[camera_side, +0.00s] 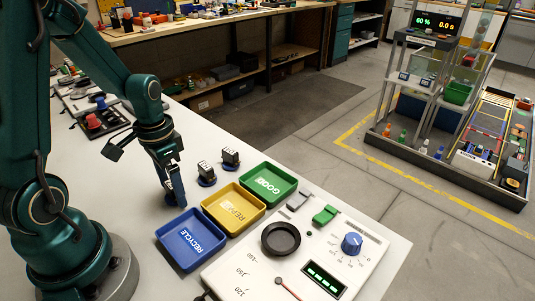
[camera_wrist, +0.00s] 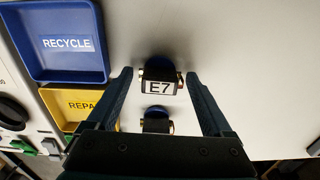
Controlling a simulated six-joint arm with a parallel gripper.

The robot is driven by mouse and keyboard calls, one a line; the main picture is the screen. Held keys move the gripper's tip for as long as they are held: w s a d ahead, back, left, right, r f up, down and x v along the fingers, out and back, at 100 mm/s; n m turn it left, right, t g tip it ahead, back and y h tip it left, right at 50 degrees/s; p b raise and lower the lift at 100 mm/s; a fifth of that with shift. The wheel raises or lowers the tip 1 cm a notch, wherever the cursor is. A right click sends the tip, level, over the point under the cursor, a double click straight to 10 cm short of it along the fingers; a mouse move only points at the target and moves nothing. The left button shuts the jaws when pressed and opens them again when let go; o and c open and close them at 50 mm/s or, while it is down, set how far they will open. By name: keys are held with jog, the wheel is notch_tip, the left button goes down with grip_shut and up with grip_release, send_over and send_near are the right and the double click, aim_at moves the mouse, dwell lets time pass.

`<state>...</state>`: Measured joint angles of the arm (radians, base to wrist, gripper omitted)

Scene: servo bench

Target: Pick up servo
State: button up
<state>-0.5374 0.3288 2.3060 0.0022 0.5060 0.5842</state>
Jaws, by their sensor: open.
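A small dark servo labelled E7 (camera_wrist: 159,86) stands between the fingertips of my gripper (camera_wrist: 158,76) in the wrist view. The fingers are spread with gaps on both sides. A second dark servo (camera_wrist: 157,124) shows behind it, partly hidden by the gripper body. In the side view my gripper (camera_side: 177,196) points down close to the table, left of two servos, a nearer one (camera_side: 206,169) and a farther one (camera_side: 230,156), on blue round bases. The servo at the gripper is mostly hidden there; a bit of blue shows beside the fingers.
The blue RECYCLE tray (camera_side: 191,240), yellow REPAIR tray (camera_side: 233,209) and green GOOD tray (camera_side: 268,185) sit right of my gripper. The white table (camera_side: 220,128) is clear behind the servos.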

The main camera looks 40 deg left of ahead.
jog(key=c, duration=1.2)
jog(key=shift+c, duration=0.2)
jog(key=shift+r, duration=0.1)
